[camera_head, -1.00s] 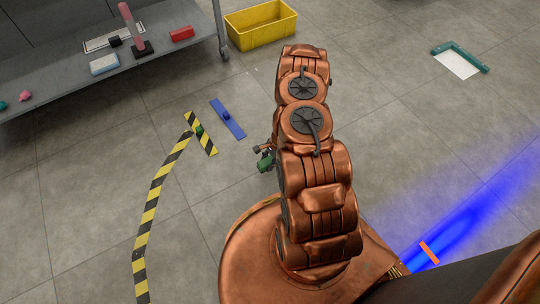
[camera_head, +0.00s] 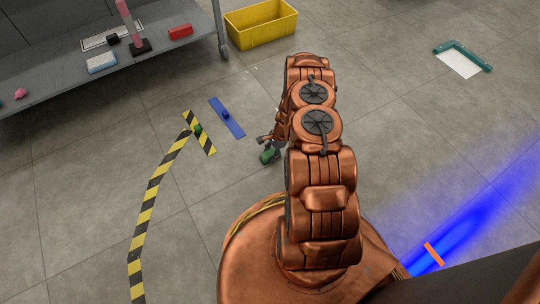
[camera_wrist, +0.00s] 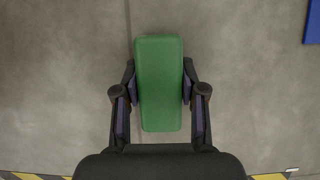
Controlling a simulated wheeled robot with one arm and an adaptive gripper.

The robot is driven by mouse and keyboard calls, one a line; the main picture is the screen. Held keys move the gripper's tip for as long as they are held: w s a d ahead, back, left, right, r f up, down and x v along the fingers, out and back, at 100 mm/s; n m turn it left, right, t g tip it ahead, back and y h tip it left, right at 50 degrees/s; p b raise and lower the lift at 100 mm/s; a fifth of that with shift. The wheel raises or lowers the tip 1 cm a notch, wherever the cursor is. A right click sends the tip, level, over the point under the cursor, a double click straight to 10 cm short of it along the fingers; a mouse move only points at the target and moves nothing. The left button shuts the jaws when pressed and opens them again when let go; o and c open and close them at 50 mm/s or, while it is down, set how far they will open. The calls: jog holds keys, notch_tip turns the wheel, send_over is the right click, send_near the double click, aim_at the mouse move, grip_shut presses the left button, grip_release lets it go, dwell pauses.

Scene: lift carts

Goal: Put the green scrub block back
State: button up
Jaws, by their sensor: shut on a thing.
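My gripper (camera_wrist: 159,90) is shut on the green scrub block (camera_wrist: 159,60), with one finger on each long side. In the wrist view the block is upright in the picture, over bare grey floor. In the head view the block (camera_head: 267,156) shows just left of my arm, and the gripper is mostly hidden behind my arm links. Another small green thing (camera_head: 197,128) lies on the striped tape in the head view; it is too small to make out.
A blue strip (camera_head: 227,117) lies on the floor beside yellow-black tape (camera_head: 150,203). A yellow bin (camera_head: 260,24) stands at the back, right of a grey shelf (camera_head: 75,80) holding several items. A teal-edged white panel (camera_head: 458,64) lies far right. Open floor lies between.

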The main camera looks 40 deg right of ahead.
jog(key=o, duration=1.2)
jog(key=shift+r, duration=0.1)
jog(key=p+v, duration=0.4)
jog(key=v, duration=0.7)
jog(key=shift+w+d+r, duration=0.1)
jog(key=shift+d+r, duration=0.1)
jog(key=shift+r, duration=0.05)
jog(key=w+a+r+n+g, duration=0.1)
jog(key=a+r+n, duration=0.3)
jog(key=r, duration=0.5)
jog(key=w+a+r+n, duration=0.1)
jog(key=w+a+r, duration=0.1)
jog(key=a+r, duration=0.6)
jog(key=s+a+r+n+g, duration=0.1)
jog(key=s+a+r+n, duration=0.25)
jog(key=r, duration=0.35)
jog(key=s+a+r+n, duration=0.2)
jog(key=s+a+r, duration=0.15)
jog(key=r, duration=0.35)
jog(key=s+a+r+n+g+h, duration=0.2)
jog(key=s+a+r+n, duration=0.35)
jog(key=s+r, duration=0.6)
jog(key=s+r+n+h, duration=0.2)
jog(key=s+r+n, duration=0.1)
jog(key=s, duration=1.3)
jog(key=shift+a+r, duration=0.45)
jog(key=shift+r, duration=0.25)
